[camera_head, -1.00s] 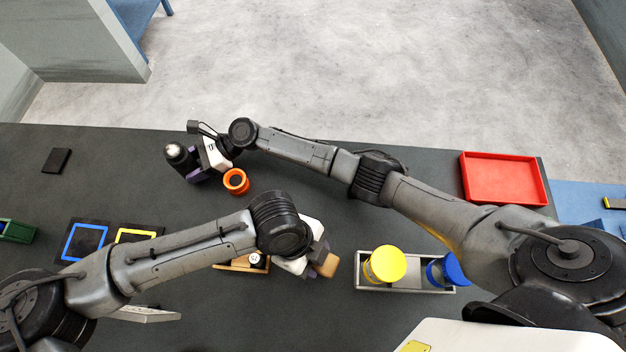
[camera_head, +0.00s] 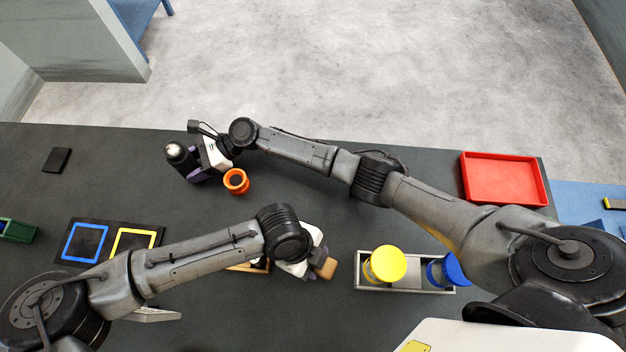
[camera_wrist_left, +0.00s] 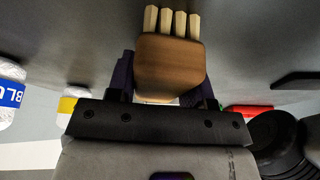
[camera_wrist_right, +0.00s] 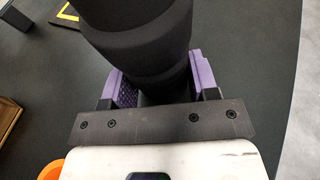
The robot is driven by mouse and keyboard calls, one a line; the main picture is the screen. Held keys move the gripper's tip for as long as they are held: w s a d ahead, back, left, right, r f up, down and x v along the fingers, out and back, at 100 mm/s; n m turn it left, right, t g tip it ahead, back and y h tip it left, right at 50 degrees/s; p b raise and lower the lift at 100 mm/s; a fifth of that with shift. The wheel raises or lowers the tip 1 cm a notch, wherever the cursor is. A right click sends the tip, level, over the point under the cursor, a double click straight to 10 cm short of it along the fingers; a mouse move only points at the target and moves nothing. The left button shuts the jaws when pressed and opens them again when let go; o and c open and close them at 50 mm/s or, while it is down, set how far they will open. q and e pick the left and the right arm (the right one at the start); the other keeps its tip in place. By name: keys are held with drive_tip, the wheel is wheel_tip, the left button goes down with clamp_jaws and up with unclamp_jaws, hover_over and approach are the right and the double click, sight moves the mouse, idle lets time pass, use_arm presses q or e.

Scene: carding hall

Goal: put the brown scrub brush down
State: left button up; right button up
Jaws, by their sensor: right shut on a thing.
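The brown scrub brush (camera_head: 325,268) is a wooden block just right of my left gripper (camera_head: 314,258), near the middle of the table. In the left wrist view the brush (camera_wrist_left: 170,65) sits between the purple fingers, its pale bristles pointing away from the wrist. My left gripper appears shut on it. I cannot tell whether the brush touches the table. My right gripper (camera_head: 198,168) is shut on a black cylindrical thing (camera_head: 178,153) with a shiny top, at the back left. It fills the jaws in the right wrist view (camera_wrist_right: 140,45).
An orange ring-shaped cup (camera_head: 236,181) stands near my right gripper. Blue (camera_head: 67,240) and yellow (camera_head: 120,233) outlined squares lie left. A red tray (camera_head: 503,202) is at right.

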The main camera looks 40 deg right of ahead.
use_arm(q)
drive_tip(key=o, duration=0.5)
drive_tip(key=shift+c, duration=0.2)
drive_tip(key=v, duration=1.2)
drive_tip(key=shift+r, duration=0.15)
drive_tip(key=shift+o, duration=0.2)
drive_tip(key=shift+a, duration=0.1)
